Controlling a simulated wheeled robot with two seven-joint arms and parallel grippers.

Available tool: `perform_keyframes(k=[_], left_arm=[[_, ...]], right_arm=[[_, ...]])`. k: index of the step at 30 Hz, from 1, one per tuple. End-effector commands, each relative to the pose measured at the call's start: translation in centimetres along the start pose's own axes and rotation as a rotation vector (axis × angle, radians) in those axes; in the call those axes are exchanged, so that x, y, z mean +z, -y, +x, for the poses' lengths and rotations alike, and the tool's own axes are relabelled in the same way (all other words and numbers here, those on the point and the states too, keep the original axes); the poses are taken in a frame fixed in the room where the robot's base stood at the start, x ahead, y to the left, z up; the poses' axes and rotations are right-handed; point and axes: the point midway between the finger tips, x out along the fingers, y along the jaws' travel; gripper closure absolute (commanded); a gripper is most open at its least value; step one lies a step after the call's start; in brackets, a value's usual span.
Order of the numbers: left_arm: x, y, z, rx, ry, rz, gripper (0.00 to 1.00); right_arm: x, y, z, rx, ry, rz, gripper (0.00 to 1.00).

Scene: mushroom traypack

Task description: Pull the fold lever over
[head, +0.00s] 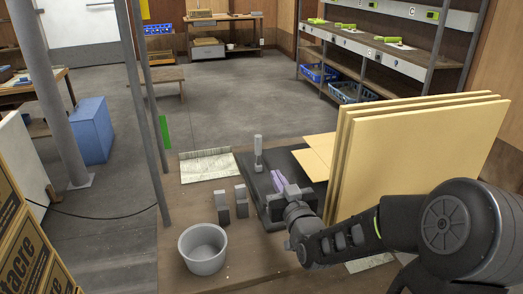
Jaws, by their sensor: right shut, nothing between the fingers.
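An upright grey lever (258,152), which looks like the fold lever, stands at the back left edge of a dark flat plate (255,185) on the bench. My right arm comes in from the right, and its gripper (279,183) is low over the plate, in front of and to the right of the lever, apart from it. The gripper is shut and empty. Purple surfaces show at its tip; their detail is too small to tell. My left gripper is not in view.
Tall tan cardboard sheets (400,140) stand on edge right of the plate. Two grey blocks (222,208) and a grey bucket (203,249) stand to its left. A printed sheet (208,164) lies at the back left. A grey post (150,120) rises at the bench's left edge.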

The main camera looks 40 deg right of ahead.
Motion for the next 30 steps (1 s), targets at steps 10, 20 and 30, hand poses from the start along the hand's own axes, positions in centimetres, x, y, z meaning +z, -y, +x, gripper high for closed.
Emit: perform_keyframes(k=[10,20,30], left_arm=[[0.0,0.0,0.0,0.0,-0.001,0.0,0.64],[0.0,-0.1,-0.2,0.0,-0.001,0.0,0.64],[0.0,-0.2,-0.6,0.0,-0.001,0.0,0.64]], right_arm=[[0.0,0.0,1.9,0.0,0.001,-0.001,1.0],[0.0,0.1,8.0,-0.002,0.0,-0.003,1.0],[0.0,0.0,13.3,0.0,0.001,-0.002,1.0]])
